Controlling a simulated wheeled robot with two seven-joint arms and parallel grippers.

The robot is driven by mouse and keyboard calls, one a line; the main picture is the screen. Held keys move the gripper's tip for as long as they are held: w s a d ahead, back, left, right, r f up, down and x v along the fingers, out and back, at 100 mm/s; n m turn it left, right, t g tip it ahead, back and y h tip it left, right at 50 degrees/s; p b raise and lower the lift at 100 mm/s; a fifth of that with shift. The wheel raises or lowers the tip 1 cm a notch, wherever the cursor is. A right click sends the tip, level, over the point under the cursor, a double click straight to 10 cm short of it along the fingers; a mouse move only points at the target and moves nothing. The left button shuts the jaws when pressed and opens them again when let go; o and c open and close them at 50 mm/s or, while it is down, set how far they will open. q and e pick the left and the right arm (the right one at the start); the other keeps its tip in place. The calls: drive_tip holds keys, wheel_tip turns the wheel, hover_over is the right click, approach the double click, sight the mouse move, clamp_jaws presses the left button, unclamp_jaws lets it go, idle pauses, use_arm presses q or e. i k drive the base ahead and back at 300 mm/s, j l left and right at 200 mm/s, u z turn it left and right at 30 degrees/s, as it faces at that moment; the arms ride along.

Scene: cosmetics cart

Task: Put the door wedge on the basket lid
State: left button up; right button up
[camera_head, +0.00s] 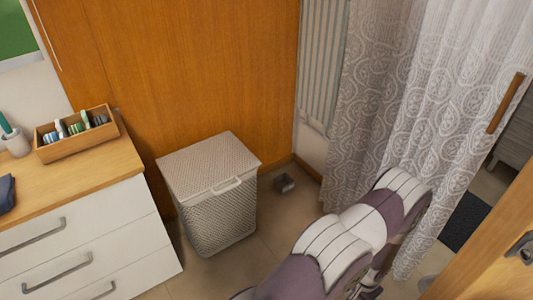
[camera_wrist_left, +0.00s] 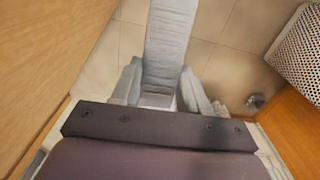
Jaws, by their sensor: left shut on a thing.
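The basket lid (camera_head: 208,162) is the light woven top of a pale wicker basket (camera_head: 222,215) beside the drawer unit; it is closed and bare. In the left wrist view, my left gripper (camera_wrist_left: 162,92) is shut on the door wedge (camera_wrist_left: 170,40), a long grey piece pointing away from the jaws over the tiled floor. Part of the wicker basket shows at the upper right of that view, apart from the wedge. In the head view, purple and white links of my arm fill the lower right, and I cannot make out gripper or wedge there. My right gripper is not seen.
A drawer unit (camera_head: 85,240) stands left of the basket, with a wooden box (camera_head: 78,134) on top. A small grey metal piece (camera_head: 284,183) is on the floor right of the basket. A patterned curtain (camera_head: 440,90) hangs at right; a wooden door (camera_head: 495,245) is near lower right.

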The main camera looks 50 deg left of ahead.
sight(203, 155)
drive_tip(key=k+u, duration=0.2)
drive_tip(key=u, duration=0.25)
drive_tip(key=k+j+u, duration=0.1)
drive_tip(key=u, duration=0.35)
drive_tip(key=k+j+u, duration=0.15)
drive_tip(key=u, duration=0.3)
drive_tip(key=i+j+u, duration=0.2)
drive_tip(key=i, duration=0.7)
drive_tip(key=i+l+u, duration=0.15)
drive_tip(key=i, duration=0.75)
drive_tip(key=i+l+u, duration=0.2)
drive_tip(key=i, duration=0.65)
